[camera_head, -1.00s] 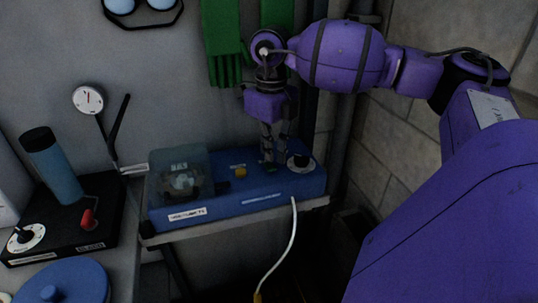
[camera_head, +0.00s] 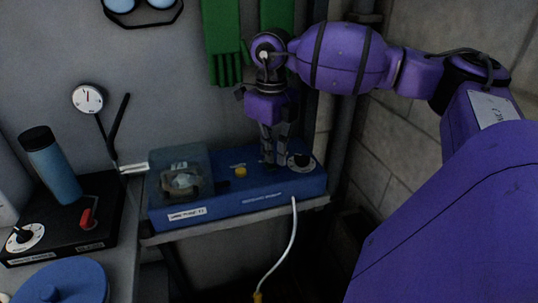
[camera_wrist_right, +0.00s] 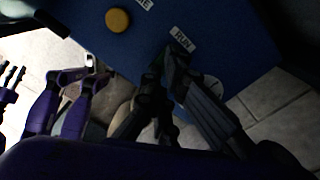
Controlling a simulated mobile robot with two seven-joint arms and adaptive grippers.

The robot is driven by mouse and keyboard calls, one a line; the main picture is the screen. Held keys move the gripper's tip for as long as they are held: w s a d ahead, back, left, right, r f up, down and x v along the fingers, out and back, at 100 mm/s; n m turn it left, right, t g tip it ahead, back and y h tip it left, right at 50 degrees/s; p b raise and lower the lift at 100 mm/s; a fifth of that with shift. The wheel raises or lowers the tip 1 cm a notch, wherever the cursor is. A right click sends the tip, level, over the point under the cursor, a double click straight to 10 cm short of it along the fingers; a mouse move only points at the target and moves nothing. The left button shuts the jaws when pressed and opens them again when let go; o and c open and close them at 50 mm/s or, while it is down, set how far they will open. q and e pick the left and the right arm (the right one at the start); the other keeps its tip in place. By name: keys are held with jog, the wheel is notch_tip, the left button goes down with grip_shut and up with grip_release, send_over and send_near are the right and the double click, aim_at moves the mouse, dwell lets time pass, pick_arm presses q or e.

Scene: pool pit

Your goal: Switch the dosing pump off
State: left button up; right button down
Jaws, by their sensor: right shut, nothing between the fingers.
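The dosing pump is a blue box (camera_head: 222,201) on a shelf against the wall. It has a clear cover (camera_head: 181,174) at its left, a yellow button (camera_head: 240,171) in the middle and a dark knob on a white dial (camera_head: 301,160) at the right. My right gripper (camera_head: 274,163) points down at the pump's top between button and dial, shut and empty. In the right wrist view its fingertips (camera_wrist_right: 167,62) are beside the RUN label (camera_wrist_right: 182,39). The fingers hide the spot beneath them, so I cannot see a switch or confirm contact. The head view does not show my left gripper.
A black box (camera_head: 100,225) with a red switch (camera_head: 88,214) and a dial stands at the left, with a blue bottle (camera_head: 52,167). A white cable (camera_head: 291,242) hangs in front of the pump. Green gloves (camera_head: 225,45) hang behind. A brick wall is at the right.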

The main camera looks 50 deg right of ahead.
pick_arm(q)
jog(key=shift+s+f+b, duration=0.35)
jog(key=shift+f+b, duration=0.15)
jog(key=shift+f, duration=0.05)
pick_arm(e)
jog(key=shift+f, duration=1.15)
jog(key=shift+r, duration=0.15)
